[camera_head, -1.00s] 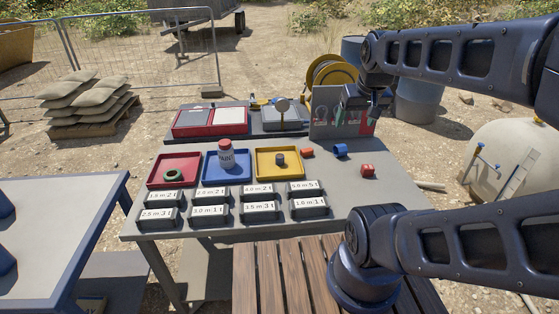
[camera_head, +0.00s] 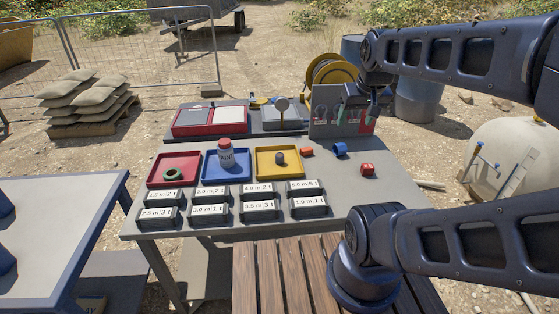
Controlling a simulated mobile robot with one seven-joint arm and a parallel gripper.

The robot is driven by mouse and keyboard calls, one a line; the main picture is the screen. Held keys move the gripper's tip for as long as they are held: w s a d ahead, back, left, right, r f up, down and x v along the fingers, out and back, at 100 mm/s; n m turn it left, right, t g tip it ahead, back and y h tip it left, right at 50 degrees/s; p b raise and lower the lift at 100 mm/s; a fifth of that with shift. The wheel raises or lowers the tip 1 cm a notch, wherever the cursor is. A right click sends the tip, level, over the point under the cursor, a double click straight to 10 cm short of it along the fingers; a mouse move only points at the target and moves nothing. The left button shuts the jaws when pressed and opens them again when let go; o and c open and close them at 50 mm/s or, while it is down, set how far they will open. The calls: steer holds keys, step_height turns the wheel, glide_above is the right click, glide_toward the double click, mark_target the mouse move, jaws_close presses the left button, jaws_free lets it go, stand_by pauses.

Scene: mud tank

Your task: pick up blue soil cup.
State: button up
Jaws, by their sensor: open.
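The blue soil cup (camera_head: 340,150) is a small, short blue cylinder. It lies on its side, as far as I can tell, on the right part of the grey table (camera_head: 390,190), between an orange-red block and a red cube. My gripper (camera_head: 358,110) is above and behind the cup, in front of the grey upright panel. It is open, with no object visible between its fingers, and is apart from the cup. The finer shape of its fingers is hard to make out against the panel.
A red cube (camera_head: 368,170) and an orange-red block (camera_head: 307,152) flank the cup. Red (camera_head: 153,181), blue (camera_head: 208,177) and yellow (camera_head: 262,174) trays stand left, with several labelled blocks in front. The grey panel (camera_head: 325,98) stands behind. The table's right front is clear.

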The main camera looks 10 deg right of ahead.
steer(key=w+a+f+m+g, duration=0.15)
steer(key=w+m, duration=0.35)
steer(key=w, duration=0.7)
steer(key=m+g, duration=0.3)
steer(key=m, duration=1.1)
glide_above(280, 156)
step_height(280, 156, down, 26)
steer(key=f, duration=0.6)
steer(key=shift+w+d, duration=0.25)
steer(key=shift+d, duration=0.05)
steer(key=shift+s+a+f, duration=0.15)
steer(key=shift+f, duration=1.15)
steer(key=shift+s+a+f, duration=0.1)
steer(key=shift+a+f, duration=0.05)
steer(key=shift+f, duration=1.15)
steer(key=c, duration=1.1)
